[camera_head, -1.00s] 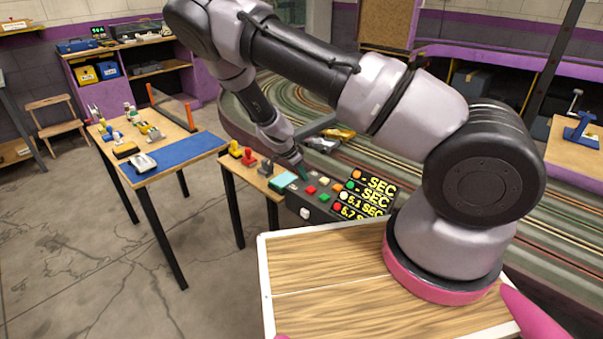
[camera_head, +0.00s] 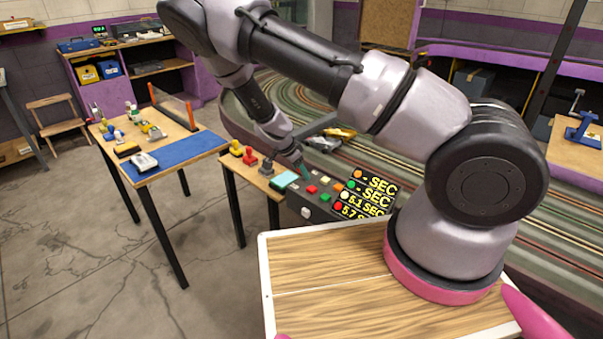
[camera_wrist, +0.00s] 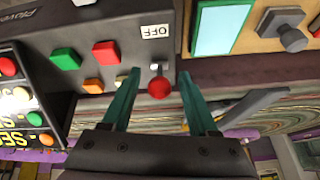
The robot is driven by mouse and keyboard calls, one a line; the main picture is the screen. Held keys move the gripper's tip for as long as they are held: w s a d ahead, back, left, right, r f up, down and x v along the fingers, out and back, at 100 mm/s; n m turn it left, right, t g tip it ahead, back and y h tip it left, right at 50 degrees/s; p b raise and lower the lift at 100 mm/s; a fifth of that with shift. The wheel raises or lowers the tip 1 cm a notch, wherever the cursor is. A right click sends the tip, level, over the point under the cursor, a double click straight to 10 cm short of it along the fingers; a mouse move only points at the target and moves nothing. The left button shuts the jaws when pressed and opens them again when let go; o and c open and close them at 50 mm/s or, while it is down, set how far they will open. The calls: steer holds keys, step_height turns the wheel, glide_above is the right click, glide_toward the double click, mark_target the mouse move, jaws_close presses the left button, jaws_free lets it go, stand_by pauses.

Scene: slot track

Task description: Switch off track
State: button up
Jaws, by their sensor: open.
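The dark control box (camera_head: 320,207) stands on the small wooden table, with colored buttons and a lit time display on it. In the wrist view its toggle switch has a short metal stem and a red ball knob (camera_wrist: 158,88). A white "OFF" label (camera_wrist: 156,31) sits on the panel beside the stem's base, on the side away from the ball. My gripper (camera_wrist: 159,73) is open, its teal fingers on either side of the knob, with gaps visible on both sides. In the head view my gripper (camera_head: 304,172) is over the box's far left part; the switch is not clear there.
Red (camera_wrist: 106,53) and green (camera_wrist: 65,59) buttons lie close to my left finger in the wrist view. A teal-screened device (camera_head: 283,181) and joysticks (camera_head: 249,155) stand left of the box. The striped track (camera_head: 300,105) runs behind.

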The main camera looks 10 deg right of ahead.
steer(key=v, duration=0.9)
steer(key=shift+r, duration=0.2)
steer(key=shift+s, duration=0.1)
